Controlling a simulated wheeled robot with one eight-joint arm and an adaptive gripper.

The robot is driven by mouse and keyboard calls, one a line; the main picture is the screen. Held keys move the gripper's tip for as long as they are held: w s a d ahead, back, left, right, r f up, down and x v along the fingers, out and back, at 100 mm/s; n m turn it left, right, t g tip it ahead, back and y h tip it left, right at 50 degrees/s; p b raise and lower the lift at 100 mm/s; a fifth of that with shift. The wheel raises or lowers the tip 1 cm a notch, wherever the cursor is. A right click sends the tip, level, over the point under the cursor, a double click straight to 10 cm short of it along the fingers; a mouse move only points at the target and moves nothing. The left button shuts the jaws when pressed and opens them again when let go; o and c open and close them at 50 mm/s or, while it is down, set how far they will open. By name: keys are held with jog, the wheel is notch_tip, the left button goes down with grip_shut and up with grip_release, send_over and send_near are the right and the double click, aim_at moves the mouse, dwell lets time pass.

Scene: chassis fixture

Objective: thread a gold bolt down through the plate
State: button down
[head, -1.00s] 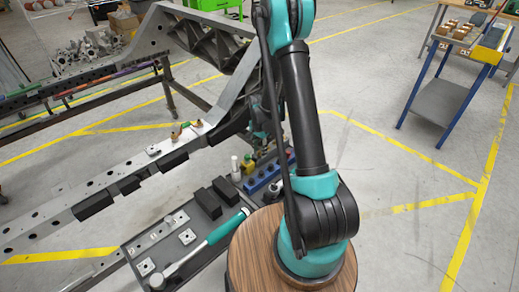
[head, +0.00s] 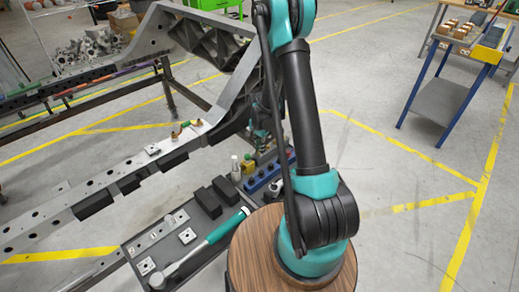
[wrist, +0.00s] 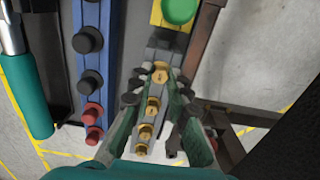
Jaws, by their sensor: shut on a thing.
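My gripper (wrist: 159,90) points down over a row of gold bolts in the wrist view. Its fingers are shut on the gold bolt (wrist: 160,72) at the far end of the row, which looks larger than the others. Whether it is clear of the rack (wrist: 163,45) I cannot tell. In the head view my gripper is small and mostly hidden beside my arm, over the parts tray. A small light plate (head: 152,150) lies on the chassis rail (head: 110,166). Brass-coloured pieces (head: 178,130) stand on the rail farther along.
A blue rack (wrist: 92,60) with black and red knobs stands left of my gripper. A teal-handled hammer (head: 222,230) and black blocks (head: 207,202) lie on the dark tray (head: 205,258). A yellow block with a green top (wrist: 178,10) is beyond the bolts.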

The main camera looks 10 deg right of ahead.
jog(key=shift+r, duration=0.1)
jog(key=shift+r, duration=2.65)
